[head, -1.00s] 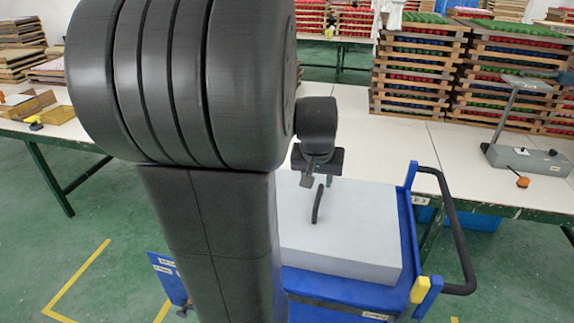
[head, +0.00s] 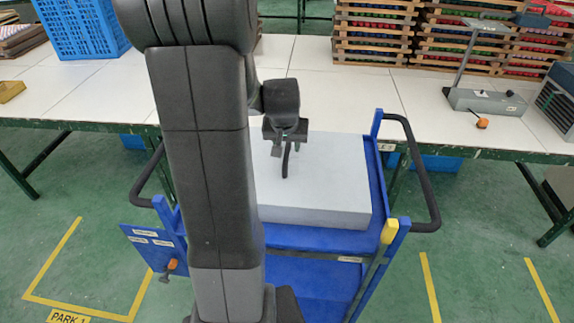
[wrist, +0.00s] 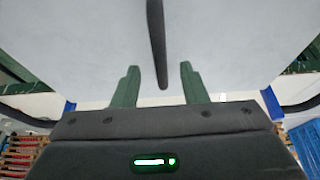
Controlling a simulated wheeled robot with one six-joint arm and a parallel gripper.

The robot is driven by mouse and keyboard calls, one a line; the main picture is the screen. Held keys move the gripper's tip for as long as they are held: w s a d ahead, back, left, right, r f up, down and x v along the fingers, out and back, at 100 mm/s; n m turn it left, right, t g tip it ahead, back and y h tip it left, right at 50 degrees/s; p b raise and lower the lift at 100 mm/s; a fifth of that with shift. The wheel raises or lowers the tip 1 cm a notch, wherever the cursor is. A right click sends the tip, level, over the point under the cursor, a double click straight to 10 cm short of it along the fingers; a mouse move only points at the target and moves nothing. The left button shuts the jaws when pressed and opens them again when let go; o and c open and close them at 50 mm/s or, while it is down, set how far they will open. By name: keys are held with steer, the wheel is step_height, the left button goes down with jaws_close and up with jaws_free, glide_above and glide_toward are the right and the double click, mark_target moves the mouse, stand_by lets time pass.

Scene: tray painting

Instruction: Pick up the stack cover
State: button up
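The stack cover (head: 325,180) is a pale grey box-like lid lying on the blue cart. It fills much of the wrist view (wrist: 230,40). Its black upright handle (head: 285,165) also shows in the wrist view (wrist: 157,45). My gripper (head: 287,146) is over the cover at the handle's upper end. In the wrist view, its two green fingers (wrist: 159,85) are spread on either side of the handle, with a gap on each side. My arm hides the cover's left part in the head view.
The blue cart (head: 310,240) has black side handles (head: 425,185) and a yellow-tipped post (head: 389,232). Behind it is a long white table (head: 350,95) with stacked trays (head: 375,40), a grey stand (head: 485,102) and a blue crate (head: 80,28). Green floor is open in front.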

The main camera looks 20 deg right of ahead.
mark_target(287, 150)
steer(key=shift+x, duration=2.05)
steer(key=shift+s+a, duration=0.1)
steer(key=shift+s, duration=0.05)
jaws_close()
